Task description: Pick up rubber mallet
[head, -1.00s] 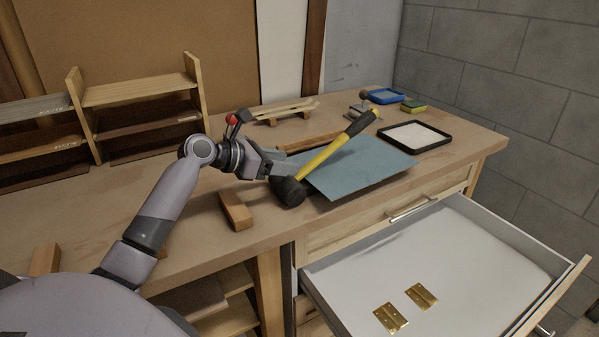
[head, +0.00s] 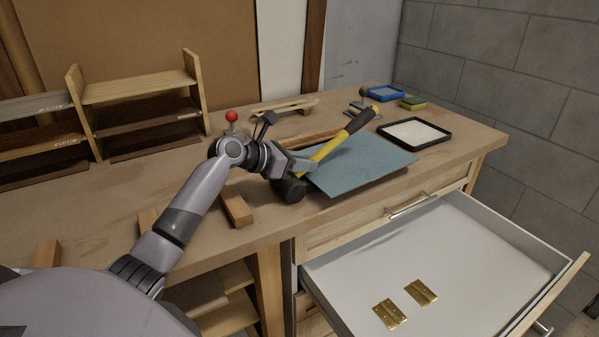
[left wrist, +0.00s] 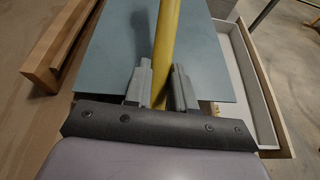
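The rubber mallet has a black head (head: 291,190) and a yellow handle (head: 328,149) with a black grip. It lies slantwise over a blue-grey sheet (head: 365,168) on the bench, its grip end pointing to the back right. My left gripper (head: 308,165) is at the handle, close to the head. In the left wrist view the gripper (left wrist: 162,85) has one finger on each side of the yellow handle (left wrist: 166,35), with a narrow gap showing at the right finger. The mallet head is hidden in that view. My right gripper is not in view.
A wooden block (head: 237,210) lies left of the mallet head. A black-rimmed tray (head: 449,138), a blue tray (head: 400,94) and a sponge (head: 413,103) are at the right. An open drawer (head: 470,262) with brass hinges juts out below. Shelves (head: 140,88) stand behind left.

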